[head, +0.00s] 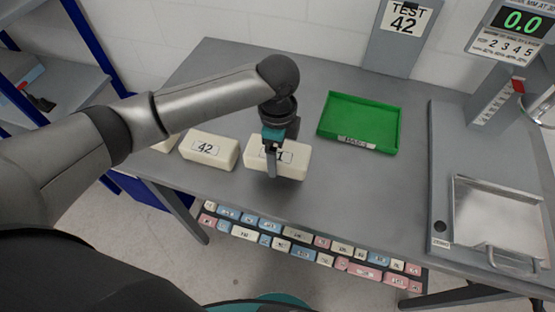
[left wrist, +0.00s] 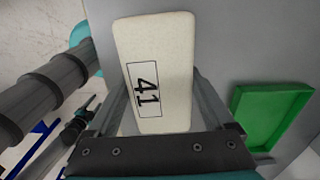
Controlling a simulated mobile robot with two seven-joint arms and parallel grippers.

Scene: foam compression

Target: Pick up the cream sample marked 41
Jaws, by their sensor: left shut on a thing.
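The cream sample marked 41 (head: 293,156) is a pale block with a black-framed label, at the middle of the table's front part. In the left wrist view the sample (left wrist: 158,60) lies between my two fingers, with its 41 label plain to read. My left gripper (head: 271,165) comes down over the sample from above and is shut on it. In the head view the gripper hides part of the label. I cannot tell whether the sample still rests on the table. My right gripper is not in view.
A cream sample marked 42 (head: 208,149) lies just left, with another cream block (head: 166,143) beyond it. A green tray (head: 361,98) stands behind to the right.

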